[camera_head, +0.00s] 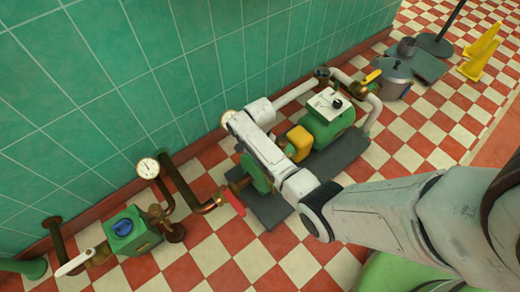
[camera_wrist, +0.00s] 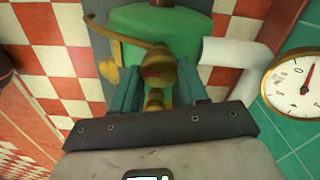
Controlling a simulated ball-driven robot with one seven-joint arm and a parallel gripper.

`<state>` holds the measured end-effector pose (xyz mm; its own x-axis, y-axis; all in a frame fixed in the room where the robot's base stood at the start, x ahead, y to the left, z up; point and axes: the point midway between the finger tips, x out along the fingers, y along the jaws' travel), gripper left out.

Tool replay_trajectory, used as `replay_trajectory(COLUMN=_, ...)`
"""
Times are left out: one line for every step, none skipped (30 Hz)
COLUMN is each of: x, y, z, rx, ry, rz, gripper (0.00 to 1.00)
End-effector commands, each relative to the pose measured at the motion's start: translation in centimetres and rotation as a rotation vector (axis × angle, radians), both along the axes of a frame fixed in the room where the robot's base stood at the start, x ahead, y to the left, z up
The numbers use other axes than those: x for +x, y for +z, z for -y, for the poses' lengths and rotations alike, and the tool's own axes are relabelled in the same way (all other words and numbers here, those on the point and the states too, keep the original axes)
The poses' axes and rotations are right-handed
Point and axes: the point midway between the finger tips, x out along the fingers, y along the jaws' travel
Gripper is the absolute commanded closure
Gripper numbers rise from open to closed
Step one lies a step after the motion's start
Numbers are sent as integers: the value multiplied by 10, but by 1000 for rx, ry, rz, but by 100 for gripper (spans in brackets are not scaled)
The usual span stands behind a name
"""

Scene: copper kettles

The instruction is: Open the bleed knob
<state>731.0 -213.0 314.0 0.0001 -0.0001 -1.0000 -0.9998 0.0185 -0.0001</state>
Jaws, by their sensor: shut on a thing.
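In the wrist view, the two teal fingers of my gripper (camera_wrist: 157,88) stand on either side of a small brass fitting, which I take to be the bleed knob (camera_wrist: 154,101). They are closed on it. A rounded brass body (camera_wrist: 158,68) with a thin curved brass arm rises just beyond the fingertips, in front of a green pump casing (camera_wrist: 150,28). In the head view, my white arm reaches over the green pump wheel (camera_head: 257,172), and its wrist hides the fingertips and the knob. The knob's turn angle cannot be told.
A gauge (camera_wrist: 295,80) and white pipe (camera_wrist: 235,54) sit close on the right in the wrist view. The head view shows a red handle (camera_head: 233,203), a yellow block (camera_head: 299,142), a green valve box (camera_head: 125,232) and a tiled wall (camera_head: 190,60). Checkered floor lies open in front.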

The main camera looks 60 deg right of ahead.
Motion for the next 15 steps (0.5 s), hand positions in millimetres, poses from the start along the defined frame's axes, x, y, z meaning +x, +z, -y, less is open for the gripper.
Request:
replay_trajectory(x=0, y=0, z=0, rx=0, ry=0, rz=0, gripper=72)
replay_trajectory(x=0, y=0, z=0, rx=0, ry=0, rz=0, gripper=74)
replay_trajectory(x=0, y=0, z=0, rx=0, ry=0, rz=0, gripper=78)
replay_trajectory(x=0, y=0, z=0, rx=0, ry=0, rz=0, gripper=81)
replay_trajectory(x=0, y=0, z=0, rx=0, ry=0, rz=0, gripper=84)
replay_trajectory(x=0, y=0, z=0, rx=0, ry=0, rz=0, gripper=87)
replay_trajectory(x=0, y=0, z=0, rx=0, ry=0, rz=0, gripper=87)
replay_trajectory(x=0, y=0, z=0, rx=0, ry=1, rz=0, gripper=87)
replay_trajectory(x=0, y=0, z=0, rx=0, ry=2, rz=0, gripper=87)
replay_trajectory(x=0, y=0, z=0, rx=0, ry=4, rz=-1, gripper=87)
replay_trajectory(x=0, y=0, z=0, rx=0, ry=7, rz=-1, gripper=87)
replay_trajectory(x=0, y=0, z=0, rx=0, ry=12, rz=-1, gripper=87)
replay_trajectory(x=0, y=1, z=0, rx=0, ry=19, rz=-1, gripper=87)
replay_trajectory(x=0, y=1, z=0, rx=1, ry=27, rz=-1, gripper=87)
replay_trajectory(x=0, y=1, z=0, rx=1, ry=39, rz=-2, gripper=87)
